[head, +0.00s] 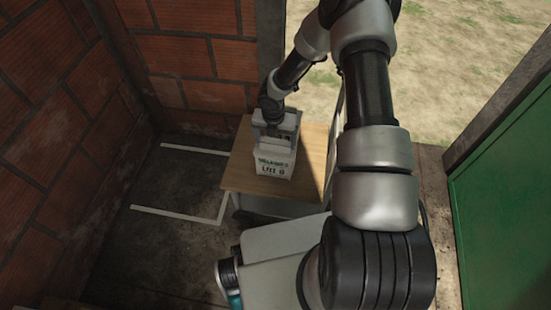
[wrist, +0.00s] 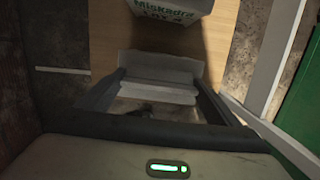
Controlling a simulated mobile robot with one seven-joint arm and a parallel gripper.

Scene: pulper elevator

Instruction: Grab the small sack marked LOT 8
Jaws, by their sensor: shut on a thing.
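The small white sack (head: 275,163) shows green print in the head view; its lower line looks like LOT 8, though the digit is small and blurred. It is upright over the wooden top of a small table. I cannot tell whether its base touches the wood. My gripper (head: 276,138) is directly above it, pointing down, shut on the sack's upper part. In the wrist view, the pale top of the sack (wrist: 158,88) sits between the fingers of my gripper (wrist: 158,80). Its printed face is hidden there.
Another white sack (wrist: 170,9), printed Miskadra with a lot line that looks like LOT 4, stands beyond my gripper, cut off by the frame. The wooden tabletop (head: 245,178) has bare room around the sack. A brick wall (head: 55,120) is left; a green door (head: 510,200) is right.

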